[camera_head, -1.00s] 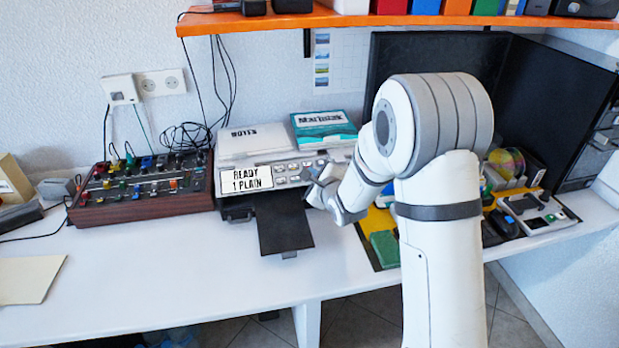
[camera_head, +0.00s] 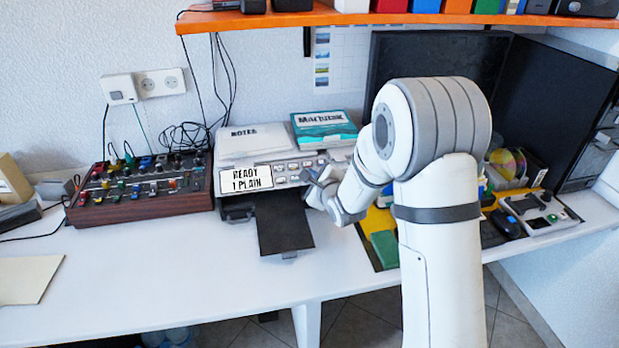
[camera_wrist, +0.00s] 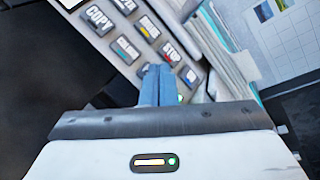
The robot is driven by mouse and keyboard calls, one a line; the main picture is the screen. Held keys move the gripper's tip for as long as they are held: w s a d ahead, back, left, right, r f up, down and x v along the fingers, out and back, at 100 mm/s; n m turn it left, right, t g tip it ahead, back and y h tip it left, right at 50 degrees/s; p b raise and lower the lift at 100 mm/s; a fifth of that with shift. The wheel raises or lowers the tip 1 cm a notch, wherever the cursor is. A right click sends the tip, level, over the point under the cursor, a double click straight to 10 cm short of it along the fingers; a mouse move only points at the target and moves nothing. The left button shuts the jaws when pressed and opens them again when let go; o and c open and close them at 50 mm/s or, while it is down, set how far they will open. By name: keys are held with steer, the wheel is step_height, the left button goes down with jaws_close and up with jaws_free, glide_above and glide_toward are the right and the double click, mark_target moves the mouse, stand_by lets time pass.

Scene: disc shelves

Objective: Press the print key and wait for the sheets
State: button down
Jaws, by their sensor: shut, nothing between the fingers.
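The printer (camera_head: 232,211) stands on the desk, and its display (camera_head: 246,179) reads "READY 1 PLAIN". Its black output tray (camera_head: 285,222) sticks out in front with no sheet seen on it. My gripper (camera_head: 316,178) is at the right end of the key row, shut and empty. A key labelled print is not readable, and a green spot shows beside the fingers. I cannot tell whether the fingertips touch a key.
Notes (camera_head: 257,139) and a teal-covered manual (camera_head: 324,127) lie on top of the printer. A mixer with coloured knobs (camera_head: 140,190) stands to the left. A green block (camera_head: 384,249) lies to the right of the tray.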

steer(key=shift+f, duration=0.2)
steer(key=shift+r, duration=0.1)
steer(key=shift+s+d+r, duration=0.1)
steer(key=shift+s+r, duration=0.25)
steer(key=shift+r, duration=0.3)
stand_by(0.3)
